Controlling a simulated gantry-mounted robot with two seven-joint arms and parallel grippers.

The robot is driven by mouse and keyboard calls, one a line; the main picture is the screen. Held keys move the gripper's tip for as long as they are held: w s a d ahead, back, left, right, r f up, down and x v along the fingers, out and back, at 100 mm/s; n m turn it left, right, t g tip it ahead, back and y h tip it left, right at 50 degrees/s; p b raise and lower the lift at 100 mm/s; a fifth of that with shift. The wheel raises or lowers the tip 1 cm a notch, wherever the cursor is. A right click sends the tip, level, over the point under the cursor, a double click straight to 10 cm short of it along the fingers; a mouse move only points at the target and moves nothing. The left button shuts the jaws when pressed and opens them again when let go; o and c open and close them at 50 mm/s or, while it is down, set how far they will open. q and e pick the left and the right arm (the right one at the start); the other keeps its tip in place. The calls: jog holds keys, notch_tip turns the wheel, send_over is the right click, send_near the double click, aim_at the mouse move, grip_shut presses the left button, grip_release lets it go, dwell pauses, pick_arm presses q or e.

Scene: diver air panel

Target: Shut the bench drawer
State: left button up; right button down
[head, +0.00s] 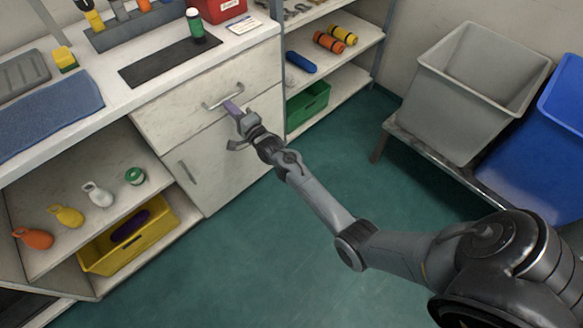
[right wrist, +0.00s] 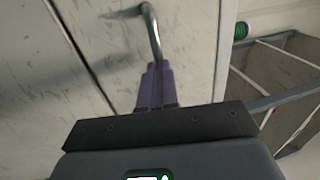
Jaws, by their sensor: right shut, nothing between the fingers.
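The bench drawer (head: 170,112) is the pale front under the worktop, with a curved metal handle (head: 222,95). Its front looks flush or nearly flush with the cabinet; I cannot tell whether a small gap remains. My right gripper (head: 232,106) has purple fingers, shut and empty, with the tips at the drawer front just beside the handle's right end. In the right wrist view the shut fingers (right wrist: 155,86) point at the drawer front (right wrist: 185,50), close to the handle (right wrist: 152,30); contact is unclear. My left gripper is out of view.
A cabinet door (head: 230,155) lies below the drawer. Open shelves with vases and a yellow bin (head: 95,262) are at the left. Shelving with a green crate (head: 307,101) stands at the right, then a grey bin (head: 445,115). The green floor in front is clear.

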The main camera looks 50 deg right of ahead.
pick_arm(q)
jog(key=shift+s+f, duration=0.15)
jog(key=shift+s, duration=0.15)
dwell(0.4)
